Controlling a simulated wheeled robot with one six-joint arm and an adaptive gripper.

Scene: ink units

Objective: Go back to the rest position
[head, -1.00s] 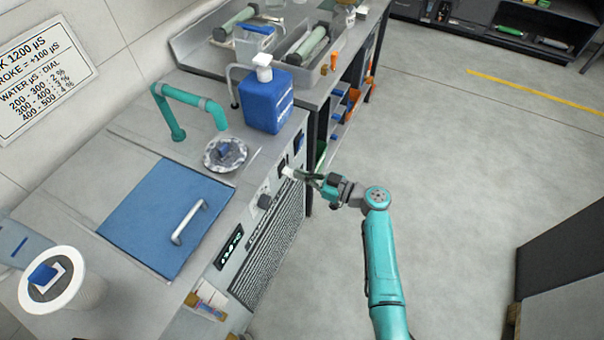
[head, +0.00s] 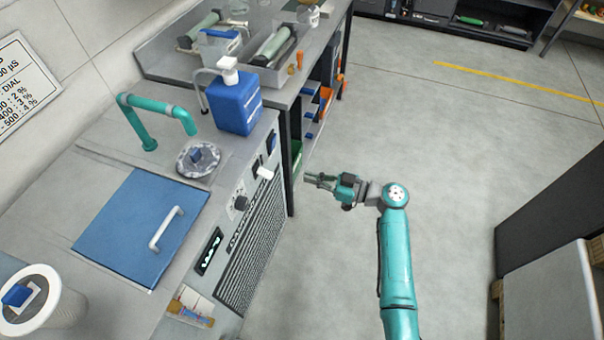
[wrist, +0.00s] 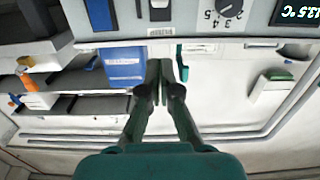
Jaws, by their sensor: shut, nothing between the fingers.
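My gripper (head: 310,180) is shut and empty in the head view. It hangs in the air over the floor, to the right of the unit's control panel (head: 232,236) and apart from it. In the wrist view my gripper (wrist: 159,85) points toward the panel with its fingers together. The panel's dial (wrist: 229,8) and a temperature display (wrist: 296,17) show at the top of that view. The dial (head: 240,202) and a white switch (head: 265,172) also show in the head view.
A blue jug (head: 235,105) and a round drain dish (head: 183,160) stand on the unit's top, beside a blue lid (head: 130,240) with a handle. Open grey floor (head: 430,150) lies around my arm. Dark and grey cabinets (head: 550,210) stand at the right.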

